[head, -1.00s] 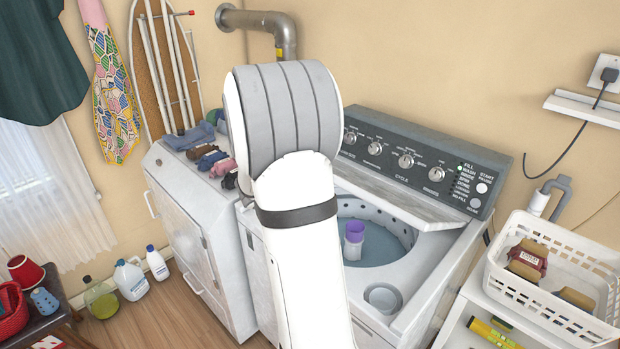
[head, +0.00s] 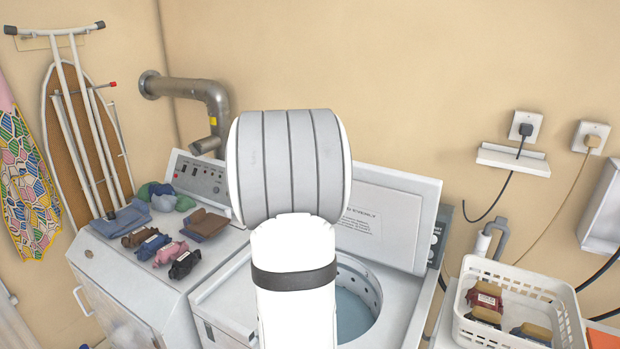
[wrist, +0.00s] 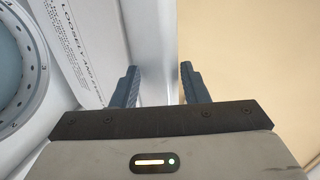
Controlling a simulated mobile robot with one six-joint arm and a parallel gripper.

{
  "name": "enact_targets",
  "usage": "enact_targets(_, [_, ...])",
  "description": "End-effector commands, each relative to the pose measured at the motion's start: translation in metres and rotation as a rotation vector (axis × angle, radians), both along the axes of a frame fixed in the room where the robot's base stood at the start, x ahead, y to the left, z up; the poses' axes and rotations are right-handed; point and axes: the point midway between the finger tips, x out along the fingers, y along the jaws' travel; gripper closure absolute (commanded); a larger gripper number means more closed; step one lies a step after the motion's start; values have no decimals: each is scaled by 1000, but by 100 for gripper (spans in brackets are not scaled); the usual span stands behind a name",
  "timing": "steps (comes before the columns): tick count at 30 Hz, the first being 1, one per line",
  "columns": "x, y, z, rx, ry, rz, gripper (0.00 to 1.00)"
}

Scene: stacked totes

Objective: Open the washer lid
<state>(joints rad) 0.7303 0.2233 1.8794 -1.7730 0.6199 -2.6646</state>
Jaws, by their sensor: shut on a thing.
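The white washer (head: 225,300) stands in front of me with its lid (head: 385,215) raised and leaning back, nearly upright. Printed text shows on the lid's inner face. The round tub opening (head: 355,305) is exposed, with bluish water inside. In the wrist view my gripper (wrist: 160,85) is shut on the lid's edge (wrist: 150,45), with one finger on each side of it. The lid's text and part of the tub ring (wrist: 38,75) show at the left there. In the head view my arm hides my gripper and part of the lid and tub.
A dryer (head: 130,290) with folded clothes and several small bundles (head: 160,250) on top stands left of the washer. A white basket (head: 510,290) with several items is at the right. A metal duct (head: 195,90) bends out from the wall behind.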

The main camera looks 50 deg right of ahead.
Motion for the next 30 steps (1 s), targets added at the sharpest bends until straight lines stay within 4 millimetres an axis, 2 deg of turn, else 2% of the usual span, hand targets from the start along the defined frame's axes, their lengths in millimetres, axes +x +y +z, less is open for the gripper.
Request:
enact_targets(1, [-3,-7,-5,25,5,-9,100])
enact_targets(9, [0,-25,1,81,20,2,100])
enact_targets(26, [0,-31,2,99,24,3,100])
enact_targets(27, [0,-31,2,99,24,3,59])
enact_targets(30, [0,-30,3,98,24,3,58])
